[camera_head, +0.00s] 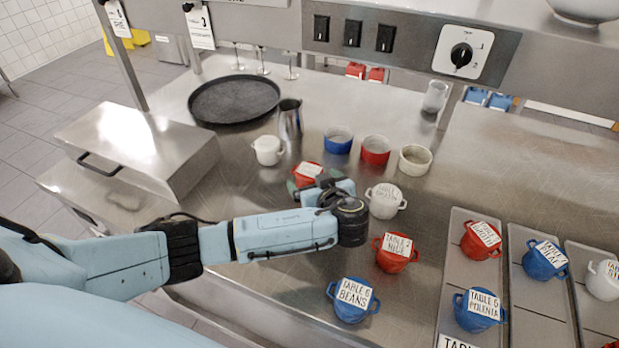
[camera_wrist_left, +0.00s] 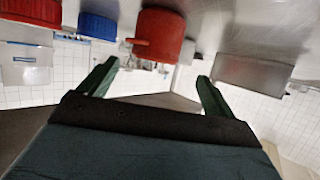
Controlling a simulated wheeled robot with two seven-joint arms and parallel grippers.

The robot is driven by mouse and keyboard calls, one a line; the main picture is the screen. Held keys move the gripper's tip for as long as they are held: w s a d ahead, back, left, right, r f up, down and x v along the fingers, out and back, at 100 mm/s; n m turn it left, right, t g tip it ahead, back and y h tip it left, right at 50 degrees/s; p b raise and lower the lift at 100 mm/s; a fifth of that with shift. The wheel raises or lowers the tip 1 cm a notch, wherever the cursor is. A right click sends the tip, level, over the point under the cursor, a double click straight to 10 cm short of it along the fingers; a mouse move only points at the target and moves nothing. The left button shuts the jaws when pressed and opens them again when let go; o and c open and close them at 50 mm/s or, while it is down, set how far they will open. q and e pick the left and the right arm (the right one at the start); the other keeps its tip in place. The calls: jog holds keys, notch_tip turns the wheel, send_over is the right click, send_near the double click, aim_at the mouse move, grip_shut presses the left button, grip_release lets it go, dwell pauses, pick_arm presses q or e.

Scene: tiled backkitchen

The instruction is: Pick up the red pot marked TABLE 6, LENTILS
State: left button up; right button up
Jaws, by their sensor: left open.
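A red pot (camera_head: 307,171) with a pale label on top stands on the steel counter, partly hidden by my left gripper. Its label is too small and covered to read, so I cannot tell if it says LENTILS. My left gripper (camera_head: 308,181) is open, with green fingers beside this pot. In the left wrist view, which appears upside down, a red pot (camera_wrist_left: 162,36) shows beyond and between the spread fingers (camera_wrist_left: 156,78). Nothing is held. A red pot (camera_head: 394,261) and another red pot (camera_head: 478,247) have other labels. My right gripper is not in view.
A white pot (camera_head: 383,203) stands right of my gripper; a blue BEANS pot (camera_head: 349,310) stands nearer. Open bowls (camera_head: 375,150), a white jug (camera_head: 267,151), a steel pitcher (camera_head: 290,119) and a black round tray (camera_head: 234,99) stand behind. Trays of pots (camera_head: 541,310) are right.

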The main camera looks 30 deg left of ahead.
aim_at(310, 171)
pick_arm(q)
jog(key=shift+w+d+x, duration=0.15)
jog(key=shift+x, duration=1.5)
jog(key=shift+w+d+x, duration=0.1)
jog(key=shift+x, duration=1.55)
jog(key=c, duration=1.3)
jog(key=shift+o, duration=0.2)
jog(key=shift+r, duration=0.1)
